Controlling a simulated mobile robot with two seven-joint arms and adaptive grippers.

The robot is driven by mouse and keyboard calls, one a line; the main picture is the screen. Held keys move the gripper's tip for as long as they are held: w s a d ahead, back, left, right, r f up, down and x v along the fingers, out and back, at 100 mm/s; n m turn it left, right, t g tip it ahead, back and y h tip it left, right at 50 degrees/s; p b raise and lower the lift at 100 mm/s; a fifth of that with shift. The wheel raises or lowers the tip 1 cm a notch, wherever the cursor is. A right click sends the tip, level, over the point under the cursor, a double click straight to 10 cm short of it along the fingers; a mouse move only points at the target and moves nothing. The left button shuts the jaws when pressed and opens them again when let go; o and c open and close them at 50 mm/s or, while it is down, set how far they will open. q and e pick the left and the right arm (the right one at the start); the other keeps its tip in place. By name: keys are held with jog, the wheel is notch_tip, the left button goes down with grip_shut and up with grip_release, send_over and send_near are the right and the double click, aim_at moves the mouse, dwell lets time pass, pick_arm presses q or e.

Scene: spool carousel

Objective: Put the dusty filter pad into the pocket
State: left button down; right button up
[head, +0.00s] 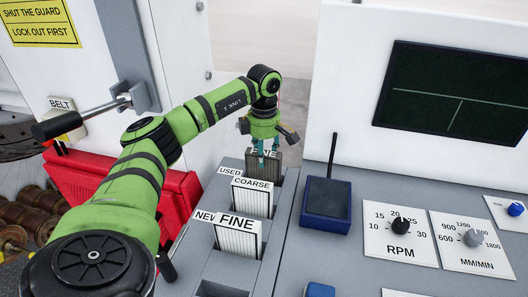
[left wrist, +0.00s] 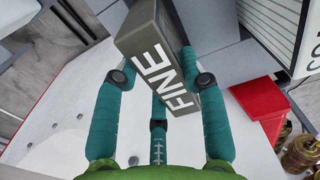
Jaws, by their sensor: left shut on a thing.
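My left gripper (head: 265,148) is shut on a dusty grey-brown filter pad (head: 289,158) marked FINE. In the left wrist view the fingers (left wrist: 160,82) grip the pad (left wrist: 150,30) on both sides, below its lettered top face. The pad is at the far end of the pocket rack (head: 226,268), behind the clean pad marked COARSE (head: 252,198) and near the USED label (head: 229,171). Its lower end is hidden in the head view, so I cannot tell how far it is inside a pocket. My right gripper is not in view.
A clean white pad marked FINE (head: 238,240) stands near the NEW label (head: 205,217). A blue box with an antenna (head: 326,204) stands right of the rack, beside the RPM dial (head: 400,226). A red cabinet (head: 180,200) is at the left.

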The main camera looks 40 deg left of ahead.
pick_arm(q)
jog(key=shift+f, duration=0.15)
jog(key=c, duration=0.7)
grip_release()
jog(key=shift+r, duration=0.25)
jog(key=shift+w+r, duration=0.1)
jog(key=shift+r, duration=0.25)
notch_tip(320, 180, up, 11)
jog(key=b, duration=0.2)
jog(key=shift+r, duration=0.1)
